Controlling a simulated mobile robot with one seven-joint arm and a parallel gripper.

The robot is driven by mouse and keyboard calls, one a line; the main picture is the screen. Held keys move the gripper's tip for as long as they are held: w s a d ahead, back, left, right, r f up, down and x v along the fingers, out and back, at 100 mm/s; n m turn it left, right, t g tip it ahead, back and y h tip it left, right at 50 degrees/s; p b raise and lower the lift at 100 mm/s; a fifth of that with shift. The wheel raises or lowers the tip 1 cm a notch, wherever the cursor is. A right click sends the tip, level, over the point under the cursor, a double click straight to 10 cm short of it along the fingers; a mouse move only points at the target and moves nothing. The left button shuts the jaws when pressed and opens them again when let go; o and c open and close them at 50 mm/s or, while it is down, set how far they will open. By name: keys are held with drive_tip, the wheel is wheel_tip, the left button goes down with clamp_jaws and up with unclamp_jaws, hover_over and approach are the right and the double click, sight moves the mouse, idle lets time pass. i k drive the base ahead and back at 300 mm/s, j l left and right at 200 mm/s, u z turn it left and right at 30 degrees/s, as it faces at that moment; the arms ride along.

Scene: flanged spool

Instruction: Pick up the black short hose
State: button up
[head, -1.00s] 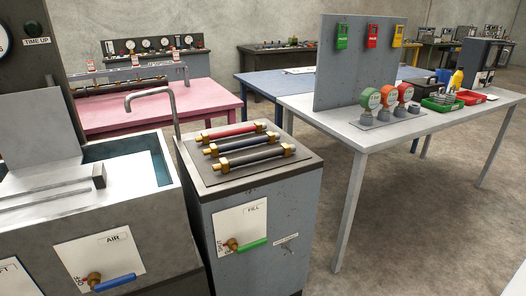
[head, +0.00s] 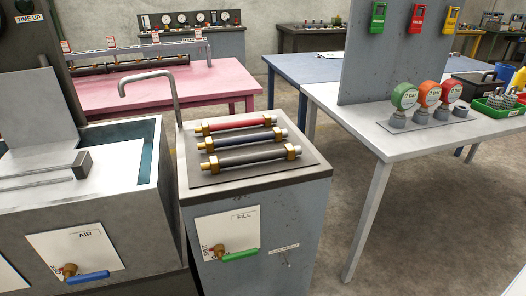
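The black short hose (head: 252,156) lies on a dark mat (head: 297,171) on top of the grey cabinet, nearest the front edge. It has brass fittings at both ends. Behind it lie a blue hose (head: 243,139) and, farther back, a red hose (head: 236,123), roughly parallel to it. The three look alike in length and lie close together, with narrow gaps. My gripper is not in view.
A sink (head: 156,180) with a curved tap (head: 150,78) adjoins the cabinet on the left; the tap rises beside the hoses. A white table (head: 370,128) with gauges stands to the right. Floor (head: 445,220) shows between the table legs.

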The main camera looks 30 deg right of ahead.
sight(289, 151)
drive_tip(key=l+u, duration=0.15)
drive_tip(key=l, duration=0.5)
drive_tip(key=l+u, duration=0.15)
drive_tip(key=l, duration=0.45)
drive_tip(key=l+u, duration=0.1)
drive_tip(key=l, duration=0.55)
drive_tip(key=k+l+u, duration=0.15)
drive_tip(key=l, duration=0.45)
drive_tip(key=l+u, duration=0.15)
drive_tip(key=l, duration=0.5)
drive_tip(key=l+u, duration=0.1)
drive_tip(key=l, duration=0.6)
drive_tip(key=k+l, duration=0.1)
drive_tip(key=l, duration=0.55)
drive_tip(key=i+j, duration=0.2)
drive_tip(key=i, duration=0.3)
drive_tip(key=u, duration=0.05)
